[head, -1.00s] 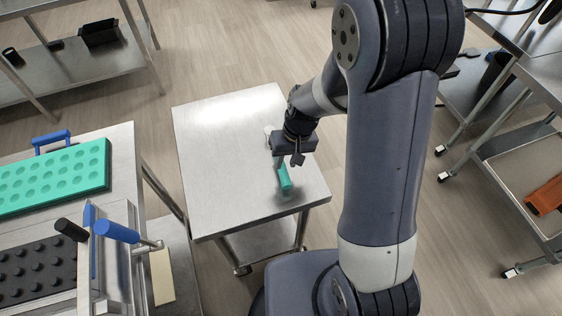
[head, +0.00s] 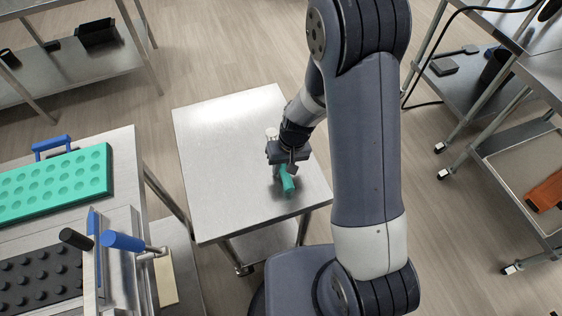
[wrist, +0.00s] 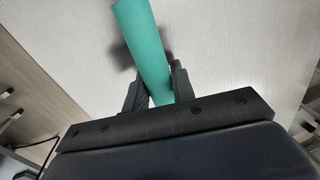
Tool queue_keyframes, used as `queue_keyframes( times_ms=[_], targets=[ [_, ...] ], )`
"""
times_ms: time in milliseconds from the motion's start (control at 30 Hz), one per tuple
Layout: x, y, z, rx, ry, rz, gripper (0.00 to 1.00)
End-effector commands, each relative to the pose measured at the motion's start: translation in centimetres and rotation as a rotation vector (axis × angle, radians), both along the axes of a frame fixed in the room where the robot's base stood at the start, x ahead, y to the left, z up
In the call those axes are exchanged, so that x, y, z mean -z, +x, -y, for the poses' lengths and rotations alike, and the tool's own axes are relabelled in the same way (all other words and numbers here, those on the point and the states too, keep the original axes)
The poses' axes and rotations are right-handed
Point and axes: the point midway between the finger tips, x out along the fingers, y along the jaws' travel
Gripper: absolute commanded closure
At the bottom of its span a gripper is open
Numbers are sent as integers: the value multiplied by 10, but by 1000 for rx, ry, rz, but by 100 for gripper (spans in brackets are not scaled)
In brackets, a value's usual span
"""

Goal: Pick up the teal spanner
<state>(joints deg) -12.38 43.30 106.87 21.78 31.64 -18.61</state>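The teal spanner (head: 288,184) is over the metal table, below my gripper (head: 287,168) in the head view. In the wrist view the teal spanner (wrist: 145,45) shows as a long smooth bar running down between the two dark fingers of my gripper (wrist: 160,85). The left finger looks very close to the spanner, and a narrow gap seems to show beside the right fingertip. I cannot tell whether the fingers press on it.
The metal table (head: 225,160) is mostly bare around the spanner. A small pale object (head: 271,133) shows just behind my gripper. At left, a bench holds a teal mould tray (head: 55,183) and a machine with a blue handle (head: 122,242). Shelved carts stand at right.

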Motion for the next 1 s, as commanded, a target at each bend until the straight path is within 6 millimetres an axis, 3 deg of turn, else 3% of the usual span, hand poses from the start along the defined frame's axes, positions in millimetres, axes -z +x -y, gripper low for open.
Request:
queue_keyframes(
  times_ms=[200, 667, 1000],
  targets=[
    [0, 0, 0, 0, 0, 0, 99],
    [-4, 1, 0, 1, 1, 3, 100],
    [-52, 1, 0, 0, 1, 7, 100]
  ],
)
